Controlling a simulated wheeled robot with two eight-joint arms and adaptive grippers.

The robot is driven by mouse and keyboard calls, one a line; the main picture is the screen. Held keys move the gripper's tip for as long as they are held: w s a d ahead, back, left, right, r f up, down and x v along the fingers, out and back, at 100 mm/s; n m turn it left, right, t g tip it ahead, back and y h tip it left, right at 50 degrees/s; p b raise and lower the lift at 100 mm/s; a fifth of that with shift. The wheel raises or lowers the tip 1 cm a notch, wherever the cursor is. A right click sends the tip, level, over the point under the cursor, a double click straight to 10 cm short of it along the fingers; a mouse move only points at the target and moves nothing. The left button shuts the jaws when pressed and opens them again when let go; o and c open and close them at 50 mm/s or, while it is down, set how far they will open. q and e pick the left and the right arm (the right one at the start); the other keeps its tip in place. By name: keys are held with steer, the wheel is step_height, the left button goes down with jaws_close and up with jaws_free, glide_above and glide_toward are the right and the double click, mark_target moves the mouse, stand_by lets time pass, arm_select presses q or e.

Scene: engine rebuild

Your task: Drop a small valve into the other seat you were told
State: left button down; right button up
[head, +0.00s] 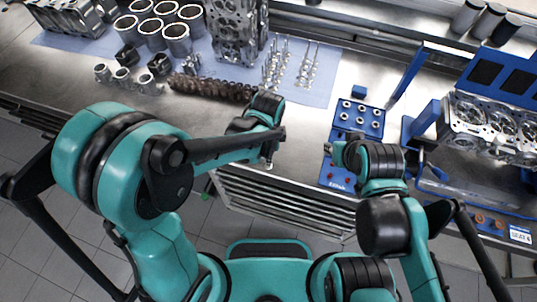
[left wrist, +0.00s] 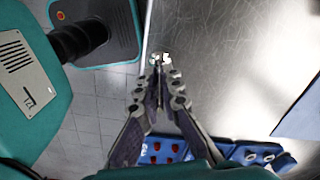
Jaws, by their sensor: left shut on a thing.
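My left gripper (head: 269,157) is over the bench near its front edge, to the left of the blue tray. In the left wrist view its fingers (left wrist: 159,72) are closed together on a small, shiny pale piece (left wrist: 160,58), likely the small valve; most of it is hidden. The engine cylinder head (head: 490,125) with round openings stands at the right on a blue stand. Small valves (head: 275,65) stand upright at the back of the bench. My right arm reaches over the blue tray; its gripper fingers are hidden or too small to make out.
The blue tray (head: 350,133) with several pale rings lies between my arms; its edge also shows in the left wrist view (left wrist: 225,146). Bare metal bench (head: 310,125) lies left of the tray.

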arm_select(q)
steer(key=shift+f+b, duration=0.6)
steer(key=shift+f, duration=0.05)
stand_by(0.6)
steer(key=c, duration=1.6)
jaws_free()
step_height(320, 180, up, 12)
steer(key=shift+r, duration=0.1)
steer(key=s+a+f+n+t+b, duration=0.1)
steer(key=a+n+t+b, duration=0.1)
steer(key=a+n, duration=0.3)
steer(key=s+a+f+n+t+b, duration=0.2)
steer(key=a+n, duration=0.4)
steer(key=a, duration=0.1)
steer(key=s+a+f+n+t+b, duration=0.1)
steer(key=s+a+n+t+b, duration=0.1)
steer(key=a+n, duration=0.3)
steer(key=shift+a+f+n+t+b, duration=0.3)
steer(key=shift+a+n+t+b, duration=0.15)
steer(key=shift+n+t, duration=0.15)
